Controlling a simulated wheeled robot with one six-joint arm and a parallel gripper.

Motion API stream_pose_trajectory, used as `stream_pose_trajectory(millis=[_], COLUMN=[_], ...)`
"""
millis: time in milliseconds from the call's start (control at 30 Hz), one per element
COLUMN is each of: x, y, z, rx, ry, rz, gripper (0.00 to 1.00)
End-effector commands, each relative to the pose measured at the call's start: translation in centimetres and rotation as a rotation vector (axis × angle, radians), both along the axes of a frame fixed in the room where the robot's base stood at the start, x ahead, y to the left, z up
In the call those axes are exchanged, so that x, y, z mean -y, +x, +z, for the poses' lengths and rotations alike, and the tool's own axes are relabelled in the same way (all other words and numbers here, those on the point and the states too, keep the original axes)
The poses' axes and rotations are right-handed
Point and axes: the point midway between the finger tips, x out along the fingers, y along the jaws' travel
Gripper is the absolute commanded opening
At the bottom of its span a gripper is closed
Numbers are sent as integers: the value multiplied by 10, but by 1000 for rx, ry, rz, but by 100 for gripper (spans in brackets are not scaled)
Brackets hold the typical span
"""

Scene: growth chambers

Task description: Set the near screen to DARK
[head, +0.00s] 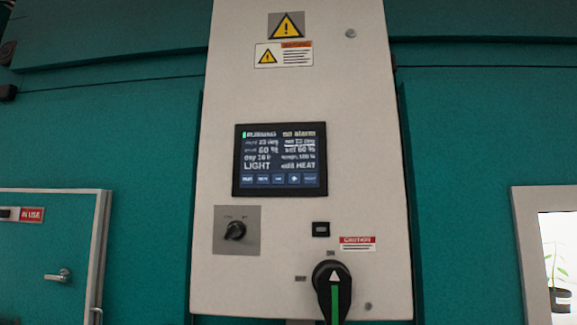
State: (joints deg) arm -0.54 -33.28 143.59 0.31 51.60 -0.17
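The near screen (280,159) is a dark display on a pale upright control panel (300,90) in the head view. Its left side reads LIGHT in large letters, below a line that looks like "day 16 h". The top line appears to read RUNNING and "no alarm"; the right side has a line ending in HEAT. A row of several small blue buttons (279,179) runs along the bottom of the screen; their labels are too small to read surely. My gripper is not in view.
Below the screen are a small black selector knob (235,231), a small black switch (321,229) and a large black rotary handle (332,290) with a green stripe. A door with a handle (58,275) is at left. A bright window with a plant (558,270) is at right.

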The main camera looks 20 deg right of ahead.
Motion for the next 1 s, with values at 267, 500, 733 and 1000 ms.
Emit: stream_pose_trajectory(millis=[267,500,733,1000], x=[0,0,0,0], y=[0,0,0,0], z=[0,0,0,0], rx=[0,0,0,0], ry=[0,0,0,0], rz=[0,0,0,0], gripper=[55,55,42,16])
